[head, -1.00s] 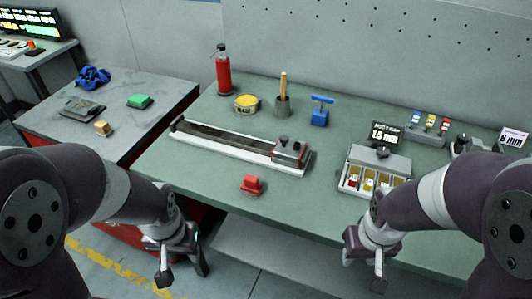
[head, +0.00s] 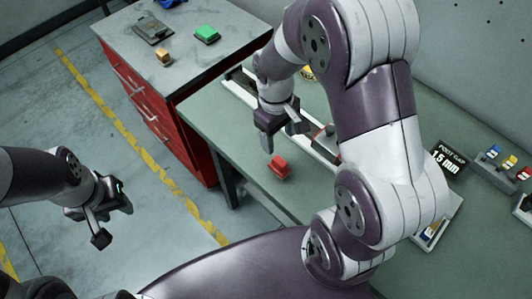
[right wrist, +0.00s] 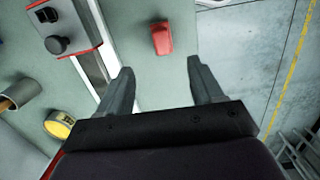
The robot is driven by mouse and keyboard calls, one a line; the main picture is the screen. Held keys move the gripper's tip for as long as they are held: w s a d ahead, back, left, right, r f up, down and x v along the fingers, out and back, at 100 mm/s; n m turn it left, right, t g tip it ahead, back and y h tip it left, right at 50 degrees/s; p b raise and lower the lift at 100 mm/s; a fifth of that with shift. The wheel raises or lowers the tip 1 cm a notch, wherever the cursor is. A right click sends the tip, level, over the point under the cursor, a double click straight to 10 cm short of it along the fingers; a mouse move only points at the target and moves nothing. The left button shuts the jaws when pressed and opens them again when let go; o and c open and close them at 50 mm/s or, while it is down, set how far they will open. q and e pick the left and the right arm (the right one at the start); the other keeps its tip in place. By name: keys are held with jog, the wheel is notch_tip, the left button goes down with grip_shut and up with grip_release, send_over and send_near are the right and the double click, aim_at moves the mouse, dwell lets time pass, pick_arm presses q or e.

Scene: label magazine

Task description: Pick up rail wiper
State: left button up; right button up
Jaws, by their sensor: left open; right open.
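A small red block with a raised top, which I take for the rail wiper (head: 279,167), lies on the green bench near its front edge. It also shows in the right wrist view (right wrist: 162,39), beyond the fingertips and roughly between their lines. My right gripper (head: 284,140) is open and empty, above the bench close to the red block, without visible contact. Its two spread fingers show in the right wrist view (right wrist: 161,78). My left gripper (head: 114,223) is open and empty, over the floor left of the bench.
The long rail (right wrist: 92,50) with its red-edged carriage (right wrist: 68,27) lies beside the red block. A yellow tape roll (right wrist: 60,124) and a grey cup (right wrist: 20,92) stand past it. A side table (head: 180,60) holds a green block (head: 206,35). My right arm hides much of the bench.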

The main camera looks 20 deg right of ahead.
aim_at(280, 161)
jog(key=f, duration=0.3)
jog(key=s+f+p, duration=0.1)
jog(key=f, duration=0.7)
jog(key=shift+s+d+f, duration=0.1)
jog(key=shift+s+f, duration=0.1)
jog(key=shift+f, duration=0.45)
jog(key=c, duration=1.2)
